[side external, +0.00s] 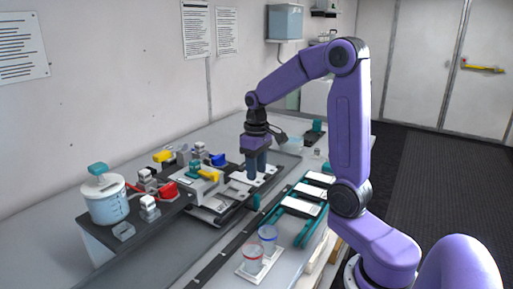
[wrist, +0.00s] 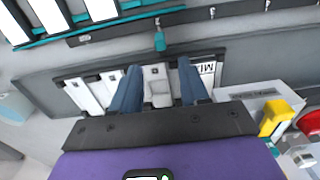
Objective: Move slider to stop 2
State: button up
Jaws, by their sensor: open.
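My gripper (side external: 257,172) points down over the proportioner's dark base plate (side external: 226,210), at the row of white plates. In the wrist view its two blue fingers (wrist: 159,68) are apart. A pale grey block (wrist: 158,92), possibly the slider knob, shows between them, with no clear contact. White plates (wrist: 84,95) lie to the left of the fingers, and a lettered white plate (wrist: 207,71) is by the right finger. A small teal tab (wrist: 160,41) stands beyond the fingertips; it also shows in the side view (side external: 257,201). I cannot read any stop numbers.
A pale housing with a yellow part (wrist: 274,117) and a red part (wrist: 311,122) is close on the right in the wrist view. A clear bucket (side external: 107,203), two cups (side external: 267,238) and teal-framed white trays (side external: 301,206) stand around the plate.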

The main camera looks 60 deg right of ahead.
notch_tip(320, 180, up, 7)
jog(key=shift+f, duration=0.2)
jog(key=shift+a, duration=0.1)
dwell(0.4)
jog(key=s+a+f+n, duration=0.2)
jog(key=s+a+n, duration=0.15)
jog(key=a, duration=0.35)
jog(key=s+a+f+n, duration=0.2)
jog(key=s+a+n, duration=0.1)
jog(key=s+a, duration=0.3)
jog(key=s+a+f+n, duration=0.1)
jog(key=s+a+n, duration=0.1)
jog(key=s, duration=0.5)
jog(key=s+a+f+n, duration=0.2)
jog(key=s+n, duration=0.2)
jog(key=s, duration=0.2)
jog(key=shift+s+a+f, duration=0.3)
jog(key=shift+s, duration=0.05)
